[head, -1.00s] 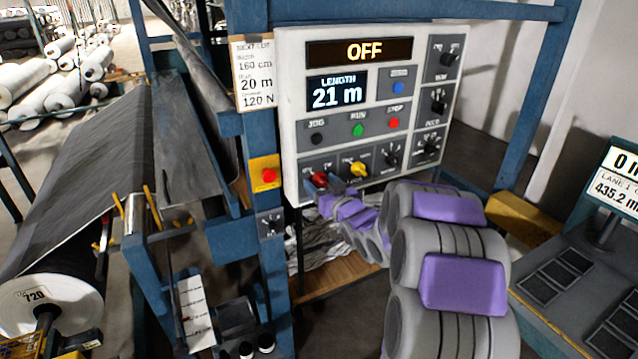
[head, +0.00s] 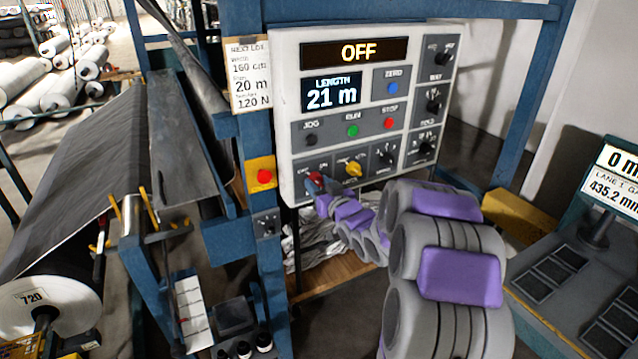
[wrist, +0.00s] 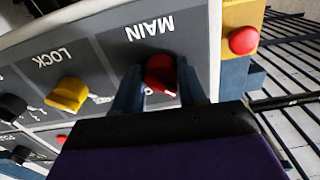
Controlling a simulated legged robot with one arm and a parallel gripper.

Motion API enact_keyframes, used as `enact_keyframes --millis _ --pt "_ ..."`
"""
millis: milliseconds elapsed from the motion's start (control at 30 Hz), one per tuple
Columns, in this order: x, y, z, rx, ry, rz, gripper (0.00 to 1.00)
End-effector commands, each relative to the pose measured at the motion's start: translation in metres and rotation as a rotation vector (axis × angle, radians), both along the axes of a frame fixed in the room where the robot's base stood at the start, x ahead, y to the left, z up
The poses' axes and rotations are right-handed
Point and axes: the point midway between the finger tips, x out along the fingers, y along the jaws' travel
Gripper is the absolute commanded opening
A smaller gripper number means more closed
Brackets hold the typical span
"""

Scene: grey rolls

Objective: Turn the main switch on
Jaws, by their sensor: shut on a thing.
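The main switch is a red rotary knob (head: 316,180) at the lower left of the white control panel (head: 283,110). In the wrist view the red knob (wrist: 161,76) sits under the upside-down label MAIN. My gripper (wrist: 160,88) has one finger on each side of the knob and is shut on it. In the head view my gripper (head: 318,187) covers part of the knob. The panel's top display (head: 358,52) reads OFF. The knob's exact pointing direction is partly hidden by the fingers.
A yellow LOCK knob (wrist: 68,94) is beside the red knob. A red button on a yellow box (head: 264,176) is just left of the panel. Blue frame posts stand around the panel. A console (head: 560,290) is at the right.

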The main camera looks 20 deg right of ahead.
Motion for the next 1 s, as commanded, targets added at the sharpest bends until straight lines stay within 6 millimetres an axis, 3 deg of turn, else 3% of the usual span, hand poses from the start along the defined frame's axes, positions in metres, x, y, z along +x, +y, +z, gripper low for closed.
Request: enact_keyframes --millis 300,1000 --pt "0.0005 -0.0002 0.0075 0.229 0.007 -0.003 0.11" --pt "0.0006 -0.0003 0.0044 0.892 0.027 -0.006 0.11"
